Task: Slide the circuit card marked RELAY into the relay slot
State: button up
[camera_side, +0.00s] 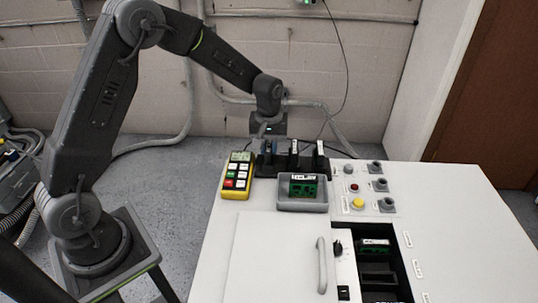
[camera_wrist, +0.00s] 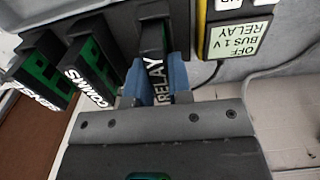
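The circuit card marked RELAY (camera_wrist: 157,82) stands in the dark card rack (camera_side: 281,165) at the back of the bench. My gripper (camera_wrist: 157,75) is over the rack with its blue fingers on both sides of this card. The fingers look pressed close against it, leaving no clear gap. In the side view my gripper (camera_side: 268,143) hides most of the card. The open bay (camera_side: 391,291) at the bench's front right holds a labelled card (camera_side: 375,243) at its far end and dark slots nearer; I cannot read which is the relay slot.
A card marked COMMS (camera_wrist: 92,72) and another card (camera_wrist: 42,75) stand beside RELAY in the rack. A grey tray (camera_side: 303,207) holds a green card. A door handle (camera_side: 322,265) stands up left of the bay.

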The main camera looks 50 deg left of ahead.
aim_at(269, 145)
grip_shut()
jog(key=shift+r, duration=2.55)
